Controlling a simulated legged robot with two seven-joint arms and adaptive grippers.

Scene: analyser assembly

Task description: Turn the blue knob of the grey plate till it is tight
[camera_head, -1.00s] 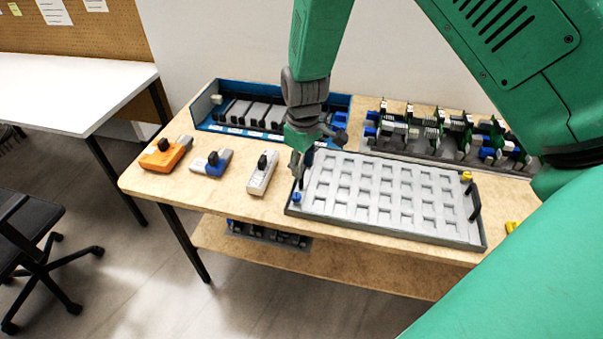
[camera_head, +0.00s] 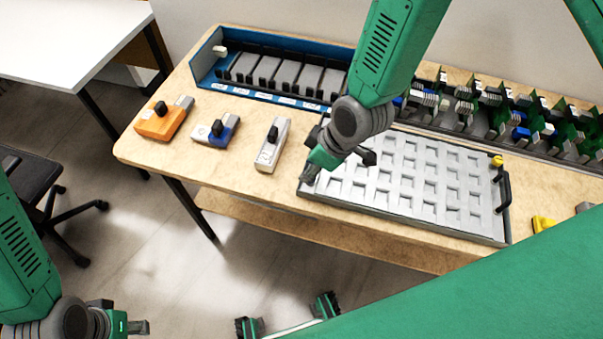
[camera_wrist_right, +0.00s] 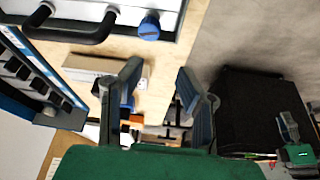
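The grey plate (camera_head: 405,225) lies flat on the table, with rows of square pockets. My right gripper (camera_head: 312,172) is at its near left corner and hides the blue knob in the head view. In the right wrist view the blue knob (camera_wrist_right: 149,27) shows at the plate's edge (camera_wrist_right: 110,10), beyond the fingertips. There the right gripper (camera_wrist_right: 160,72) has its two fingers spread, with nothing between them. The knob is apart from the fingers in that picture. My left gripper (camera_head: 138,327) is low at the bottom left, away from the table; its fingers are hard to make out.
Left of the plate stand a white device (camera_head: 271,145), a blue-grey one (camera_head: 217,130) and an orange one (camera_head: 164,120). A blue tray (camera_head: 205,62) and a rack of boards (camera_head: 480,115) lie behind. The plate has a black handle (camera_head: 503,190) and yellow knob (camera_head: 497,161).

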